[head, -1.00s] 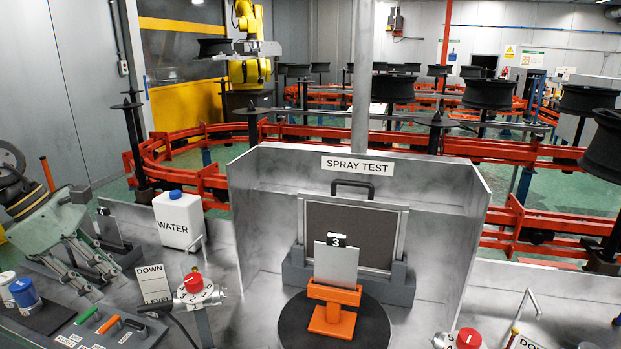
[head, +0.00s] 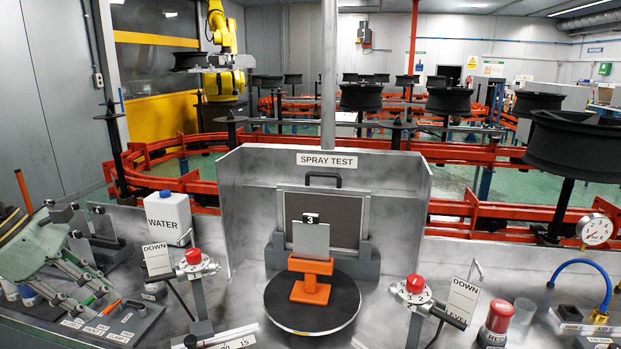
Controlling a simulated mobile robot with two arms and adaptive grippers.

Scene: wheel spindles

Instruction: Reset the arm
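My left gripper (head: 82,292) comes in at the left edge, a pale green body with grey links and fingers. It is over the left bench, near the coloured handles. I see nothing clearly held in it, and its finger gap is hard to read. My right gripper is not in view. An orange stand (head: 311,290) holds a grey plate marked 3 (head: 310,243) upright on a black round turntable (head: 338,303) in the spray test booth (head: 238,200). Red-knobbed valves stand at left (head: 194,262) and right (head: 413,290) of the turntable. No arm is named on the equipment.
A white water can (head: 168,222) stands left of the booth. A red-capped cylinder (head: 498,318), a gauge (head: 595,230) and a blue hose (head: 580,265) are at right. Orange rails with black wheels (head: 570,145) lie behind. The turntable's front is clear.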

